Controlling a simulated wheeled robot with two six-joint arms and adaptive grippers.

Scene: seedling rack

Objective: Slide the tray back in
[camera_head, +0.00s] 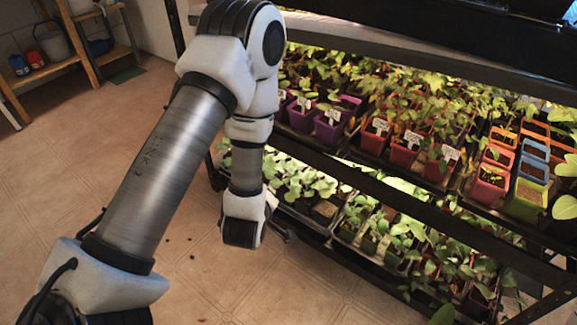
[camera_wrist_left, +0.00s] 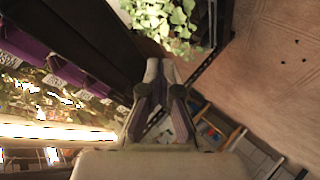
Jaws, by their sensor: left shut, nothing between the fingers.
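My left gripper (camera_head: 280,229) hangs at the front of the rack's lower shelf, close to the left-hand tray of green seedlings (camera_head: 313,221). Part of that tray is hidden behind my left arm. In the left wrist view the gripper's fingers (camera_wrist_left: 163,80) are together with nothing between them, and green leaves (camera_wrist_left: 165,18) show just beyond the tips. I cannot tell whether the fingers touch the tray, or how far the tray sticks out. My right gripper is not in view.
The dark metal rack (camera_head: 335,168) holds purple, red and other coloured pots on its upper shelf. More seedlings (camera_head: 385,238) stand on the lower shelf. The tiled floor (camera_head: 120,190) in front is open, with small dark crumbs. A wooden shelf (camera_head: 45,78) stands at the back left.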

